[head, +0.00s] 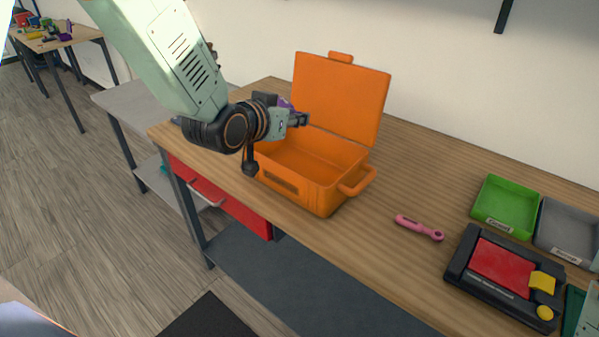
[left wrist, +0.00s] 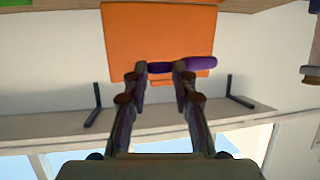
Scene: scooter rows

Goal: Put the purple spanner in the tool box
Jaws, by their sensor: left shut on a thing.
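The orange tool box (head: 297,187) stands on the wooden bench with its lid (head: 342,97) raised. Its inside looks empty where I can see it. My left gripper (head: 302,119) is above the box's left part, in front of the lid. It is shut on the purple spanner (left wrist: 202,63), which lies crosswise between the fingertips in the left wrist view. In the head view only a small purple bit (head: 285,103) shows behind the gripper. The orange lid (left wrist: 158,32) also shows beyond the spanner in the left wrist view.
A pink spanner (head: 419,228) lies on the bench (head: 400,170) right of the box. Further right are a green tray (head: 505,207), a grey tray (head: 568,230) and a black device with a red panel (head: 503,262). Bench between box and trays is mostly clear.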

